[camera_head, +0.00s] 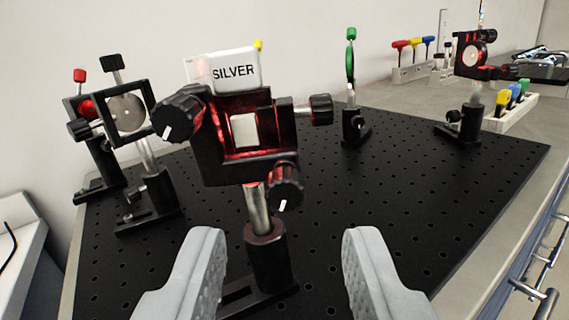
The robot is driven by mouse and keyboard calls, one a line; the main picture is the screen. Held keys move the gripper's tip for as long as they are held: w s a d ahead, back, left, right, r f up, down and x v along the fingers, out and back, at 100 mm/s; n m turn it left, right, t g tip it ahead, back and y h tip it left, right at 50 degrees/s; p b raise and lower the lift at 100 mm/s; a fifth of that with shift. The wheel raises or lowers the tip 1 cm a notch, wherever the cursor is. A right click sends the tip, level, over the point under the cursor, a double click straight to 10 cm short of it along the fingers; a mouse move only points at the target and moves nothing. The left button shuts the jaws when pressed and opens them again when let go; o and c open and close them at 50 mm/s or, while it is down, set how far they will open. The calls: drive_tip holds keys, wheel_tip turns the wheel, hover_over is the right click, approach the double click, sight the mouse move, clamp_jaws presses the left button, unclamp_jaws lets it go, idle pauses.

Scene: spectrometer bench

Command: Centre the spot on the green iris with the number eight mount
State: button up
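The green iris (350,60) stands upright on a post at the back of the board, seen nearly edge-on. I cannot make out a spot on it. No number eight is readable on any mount. The nearest mount (232,172) carries a white label reading "SILVER" and black knobs with white marks, one at left (180,116) and one at lower right (287,186). Red light glows on its frame. My gripper (284,238) is open and empty, its fingers low in the picture on either side of this mount's post, apart from the knobs.
The black perforated breadboard (400,195) has free room at right. Two mounts stand at left, one with a round optic (127,112). Another mount (472,62) stands at back right. Coloured-handled tools (413,44) sit in a rack behind. Drawer handles (535,292) edge the bench.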

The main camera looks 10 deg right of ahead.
sight(285, 201)
drive_tip(key=shift+x, duration=1.9)
drive_tip(key=shift+s, duration=0.1)
clamp_jaws()
